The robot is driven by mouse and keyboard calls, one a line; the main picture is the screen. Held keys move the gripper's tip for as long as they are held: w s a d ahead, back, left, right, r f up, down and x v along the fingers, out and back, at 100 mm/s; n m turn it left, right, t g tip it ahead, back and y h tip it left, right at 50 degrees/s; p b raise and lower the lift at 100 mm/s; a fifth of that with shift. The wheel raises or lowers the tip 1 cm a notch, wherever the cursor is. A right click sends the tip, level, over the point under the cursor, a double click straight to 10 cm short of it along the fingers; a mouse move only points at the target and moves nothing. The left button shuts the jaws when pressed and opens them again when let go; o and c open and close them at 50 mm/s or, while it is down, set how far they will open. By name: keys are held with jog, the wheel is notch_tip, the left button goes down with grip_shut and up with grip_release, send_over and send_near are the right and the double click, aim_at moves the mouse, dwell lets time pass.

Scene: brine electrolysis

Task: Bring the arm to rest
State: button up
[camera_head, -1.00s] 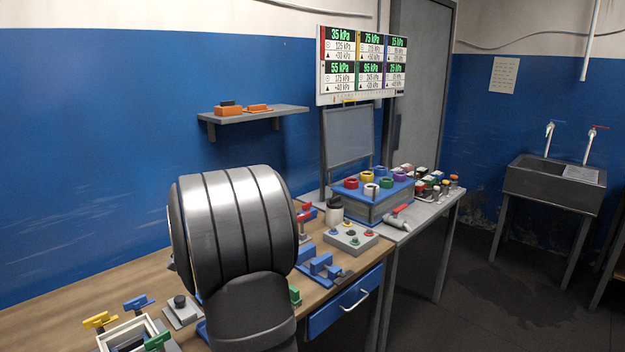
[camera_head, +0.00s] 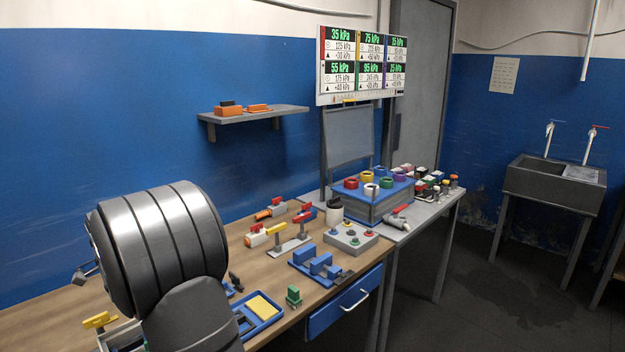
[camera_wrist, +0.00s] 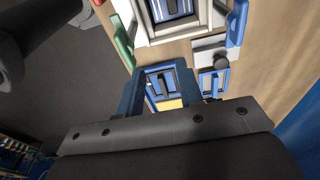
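My arm's large silver ribbed joint and dark grey link fill the lower left of the head view. They hide most of the bench's near end and nearly all of my gripper. In the wrist view a grey plate with screws, apparently part of my gripper (camera_wrist: 160,125), crosses the lower middle. No held object can be made out. Beyond the plate lie a blue tray with a yellow piece (camera_wrist: 168,104) and a white-framed box (camera_wrist: 200,26). The tray also shows in the head view (camera_head: 262,308).
Floor at right is open.

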jog(key=a, duration=0.1)
jog(key=a+f, duration=0.1)
jog(key=s+a+f, duration=0.1)
jog(key=a, duration=0.1)
jog(key=shift+f, duration=0.25)
